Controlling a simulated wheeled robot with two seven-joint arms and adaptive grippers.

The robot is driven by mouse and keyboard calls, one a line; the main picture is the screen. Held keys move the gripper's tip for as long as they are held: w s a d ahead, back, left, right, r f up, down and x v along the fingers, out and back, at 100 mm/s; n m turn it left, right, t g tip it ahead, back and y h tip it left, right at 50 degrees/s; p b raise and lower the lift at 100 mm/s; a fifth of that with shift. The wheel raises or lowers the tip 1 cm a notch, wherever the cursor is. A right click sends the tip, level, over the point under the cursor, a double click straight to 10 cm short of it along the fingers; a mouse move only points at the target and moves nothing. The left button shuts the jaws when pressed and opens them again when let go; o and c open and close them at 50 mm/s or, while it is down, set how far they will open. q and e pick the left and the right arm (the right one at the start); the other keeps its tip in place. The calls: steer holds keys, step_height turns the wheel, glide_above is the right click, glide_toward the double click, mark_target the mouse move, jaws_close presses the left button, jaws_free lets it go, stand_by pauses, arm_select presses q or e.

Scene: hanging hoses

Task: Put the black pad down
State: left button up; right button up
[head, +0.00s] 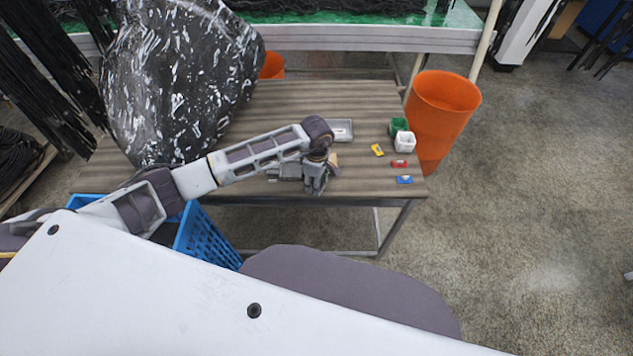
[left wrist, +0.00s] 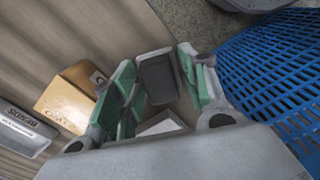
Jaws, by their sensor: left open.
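My left gripper (head: 315,186) is over the front part of the brown table (head: 300,100). In the left wrist view the green-padded fingers of the gripper (left wrist: 157,66) stand apart, one on each side of the black pad (left wrist: 157,80). The pad looks like a small dark rounded block near the table edge. Whether a finger touches it, or whether it rests fully on the table, I cannot tell. A pale piece (left wrist: 162,123) shows between the fingers nearer the palm. In the head view the gripper hides the pad. My right gripper is not in view.
A brown box (left wrist: 75,97) and a grey labelled box (left wrist: 20,130) lie beside the gripper. A blue crate (head: 207,240) stands below the table front.

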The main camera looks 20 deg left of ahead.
arm_select(q)
steer(key=shift+r, duration=0.1)
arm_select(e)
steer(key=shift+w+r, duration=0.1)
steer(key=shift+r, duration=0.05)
arm_select(q)
steer(key=shift+r, duration=0.35)
step_height(320, 180, up, 11)
steer(key=shift+r, duration=0.15)
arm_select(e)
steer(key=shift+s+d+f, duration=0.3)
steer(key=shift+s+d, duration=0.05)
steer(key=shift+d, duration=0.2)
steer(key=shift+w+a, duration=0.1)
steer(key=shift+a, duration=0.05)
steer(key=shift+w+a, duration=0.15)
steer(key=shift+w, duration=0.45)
arm_select(q)
steer(key=shift+d, duration=0.1)
